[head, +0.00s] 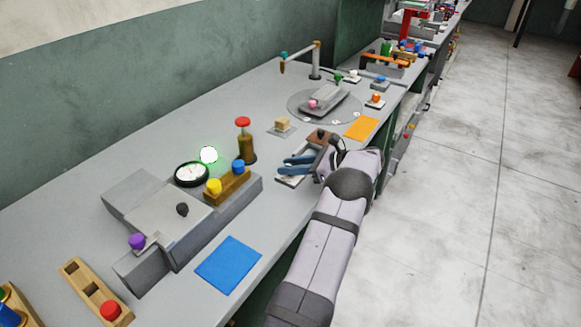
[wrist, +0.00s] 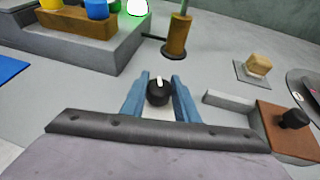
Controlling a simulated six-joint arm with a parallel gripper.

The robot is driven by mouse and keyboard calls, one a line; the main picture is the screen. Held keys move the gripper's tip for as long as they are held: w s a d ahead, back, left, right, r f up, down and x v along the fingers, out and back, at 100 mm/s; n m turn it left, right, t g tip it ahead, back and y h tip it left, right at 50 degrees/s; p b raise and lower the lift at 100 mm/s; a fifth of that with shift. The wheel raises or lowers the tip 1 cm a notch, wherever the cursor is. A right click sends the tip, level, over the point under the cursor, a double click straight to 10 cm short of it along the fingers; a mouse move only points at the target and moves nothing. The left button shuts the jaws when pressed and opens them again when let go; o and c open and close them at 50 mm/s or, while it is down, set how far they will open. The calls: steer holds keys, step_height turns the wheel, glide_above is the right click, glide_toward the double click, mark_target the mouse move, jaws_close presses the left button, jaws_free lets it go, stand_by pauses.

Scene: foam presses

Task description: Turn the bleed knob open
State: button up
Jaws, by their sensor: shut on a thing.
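My gripper (head: 292,165) is at the front of the bench, its two blue fingers pointing left in the head view. In the wrist view my gripper (wrist: 161,79) has one finger on each side of a small round black knob (wrist: 158,93) with a white pointer mark. The fingers are shut on this knob, which appears to be the bleed knob. The white mark points away from my wrist, roughly straight up in the picture. In the head view I cannot make out the knob at the fingers.
A brown post with a red top (head: 243,123), a dial gauge (head: 191,174) and a lit white-green lamp (head: 208,155) stand behind. A grey press (head: 165,218) is left. A brown block with a black knob (wrist: 293,118) sits close right of my gripper. A blue sheet (head: 229,264) lies flat.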

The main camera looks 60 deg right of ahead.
steer(key=shift+n+y+b, duration=0.35)
steer(key=shift+n+y, duration=0.45)
steer(key=shift+y, duration=0.1)
steer(key=o, duration=1.1)
steer(key=shift+c, duration=0.2)
steer(key=shift+r, duration=0.1)
steer(key=shift+r, duration=5)
